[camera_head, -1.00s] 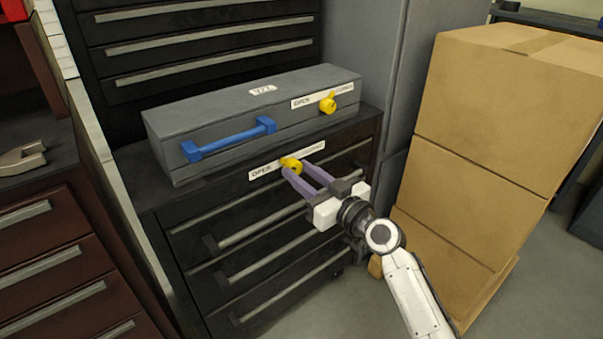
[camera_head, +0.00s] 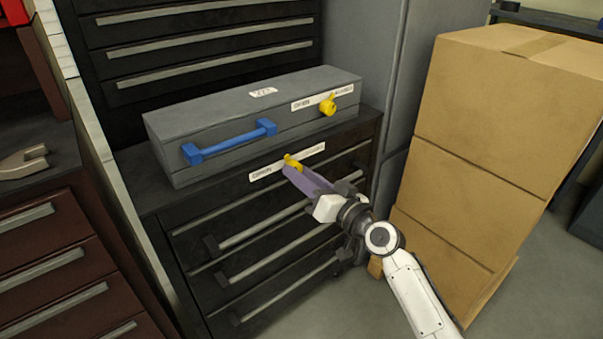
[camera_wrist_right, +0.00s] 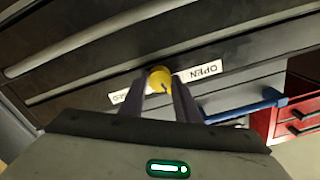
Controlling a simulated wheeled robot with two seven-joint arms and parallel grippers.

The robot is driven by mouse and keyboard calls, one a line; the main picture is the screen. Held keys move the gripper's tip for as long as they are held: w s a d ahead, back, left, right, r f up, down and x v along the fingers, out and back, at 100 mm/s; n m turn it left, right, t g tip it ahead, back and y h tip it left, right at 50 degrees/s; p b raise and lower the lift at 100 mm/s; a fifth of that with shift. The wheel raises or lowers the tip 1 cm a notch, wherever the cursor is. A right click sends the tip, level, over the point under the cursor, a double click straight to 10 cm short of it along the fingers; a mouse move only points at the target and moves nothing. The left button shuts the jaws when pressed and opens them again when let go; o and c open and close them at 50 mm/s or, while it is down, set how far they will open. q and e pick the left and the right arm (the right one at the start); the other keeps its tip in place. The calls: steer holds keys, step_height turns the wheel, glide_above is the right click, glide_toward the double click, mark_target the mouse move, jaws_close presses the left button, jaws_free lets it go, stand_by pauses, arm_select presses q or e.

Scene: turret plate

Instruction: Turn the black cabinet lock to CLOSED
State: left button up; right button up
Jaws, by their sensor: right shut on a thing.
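The black cabinet (camera_head: 190,240) stands below the grey box, its drawers facing me. Its yellow lock knob (camera_head: 291,160) sits at the middle of a white label strip (camera_head: 264,173) along the cabinet's top edge. My right gripper (camera_head: 296,168) is shut on the yellow knob, and its purple fingers look turned in the head view. In the right wrist view the fingers lie on both sides of the knob (camera_wrist_right: 159,78), with OPEN readable upside down on the label (camera_wrist_right: 206,70). The fingers hide part of the knob, so its exact pointing is hard to tell. My left gripper is not in view.
A grey toolbox (camera_head: 250,110) with a blue handle (camera_head: 230,140) and its own yellow knob (camera_head: 328,105) rests on the cabinet. Cardboard boxes (camera_head: 500,140) are stacked at the right, close to my arm. A dark red cabinet (camera_head: 50,260) stands at the left.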

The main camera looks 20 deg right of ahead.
steer(key=m+p, duration=0.1)
steer(key=m, duration=0.4)
steer(key=shift+m, duration=0.3)
steer(key=m, duration=0.2)
steer(key=shift+m+p, duration=0.35)
steer(key=shift+m, duration=0.05)
steer(key=m, duration=0.2)
steer(key=shift+m+p, duration=0.35)
steer(key=shift+m, duration=0.05)
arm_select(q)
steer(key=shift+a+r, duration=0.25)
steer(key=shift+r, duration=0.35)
arm_select(e)
steer(key=shift+m, duration=0.7)
steer(key=o, duration=1)
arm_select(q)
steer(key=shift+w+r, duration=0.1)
arm_select(e)
steer(key=shift+o, duration=0.2)
